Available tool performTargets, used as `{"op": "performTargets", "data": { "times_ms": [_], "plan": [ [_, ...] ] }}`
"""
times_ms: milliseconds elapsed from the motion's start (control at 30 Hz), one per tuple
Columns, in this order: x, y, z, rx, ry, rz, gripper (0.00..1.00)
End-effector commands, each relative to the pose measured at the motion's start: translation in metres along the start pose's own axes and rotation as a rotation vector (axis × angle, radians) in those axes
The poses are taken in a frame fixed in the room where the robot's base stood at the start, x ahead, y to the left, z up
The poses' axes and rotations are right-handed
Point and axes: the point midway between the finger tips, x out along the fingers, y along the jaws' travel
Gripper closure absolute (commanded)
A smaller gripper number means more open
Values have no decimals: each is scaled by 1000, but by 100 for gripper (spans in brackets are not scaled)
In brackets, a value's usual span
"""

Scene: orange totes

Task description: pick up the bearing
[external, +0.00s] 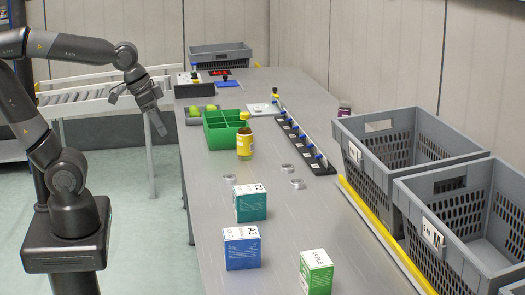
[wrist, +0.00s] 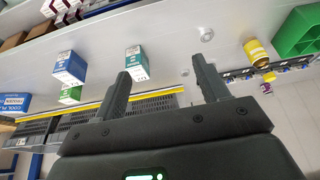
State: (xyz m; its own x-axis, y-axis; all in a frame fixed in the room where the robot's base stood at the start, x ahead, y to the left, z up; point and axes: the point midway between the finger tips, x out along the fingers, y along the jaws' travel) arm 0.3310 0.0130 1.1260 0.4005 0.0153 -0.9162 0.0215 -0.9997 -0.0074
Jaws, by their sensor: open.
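Small silver ring-shaped bearings lie flat on the grey table in the external view: one (external: 287,168) near the middle, one (external: 297,184) just in front of it, and one (external: 229,178) to their left. In the wrist view, a bearing (wrist: 206,34) shows near the top, and a smaller one (wrist: 185,72) lies between the fingers' directions, farther off. My gripper (external: 159,128) hangs in the air left of the table, well apart from the bearings. Its two fingers are spread and empty in the wrist view (wrist: 162,82).
A yellow bottle (external: 245,143) and green divided bin (external: 228,128) stand behind the bearings. A black rack (external: 318,164) lies to their right. Teal (external: 250,203), blue (external: 242,248) and green boxes (external: 316,272) stand in front. Grey crates (external: 408,135) line the right side.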

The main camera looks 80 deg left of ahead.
Motion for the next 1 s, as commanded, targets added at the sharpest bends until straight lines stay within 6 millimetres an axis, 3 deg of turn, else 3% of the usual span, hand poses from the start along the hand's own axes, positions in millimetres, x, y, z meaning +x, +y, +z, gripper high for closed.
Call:
{"op": "performTargets", "data": {
  "times_ms": [267, 500, 800, 1000],
  "plan": [
    [40, -29, -59, -31, -132, -17, 33],
    [90, -62, -100, -58, -240, -22, 33],
    [164, -108, -132, -90, -363, -19, 33],
    [194, -125, -138, -101, -406, -15, 33]
  ]
}}
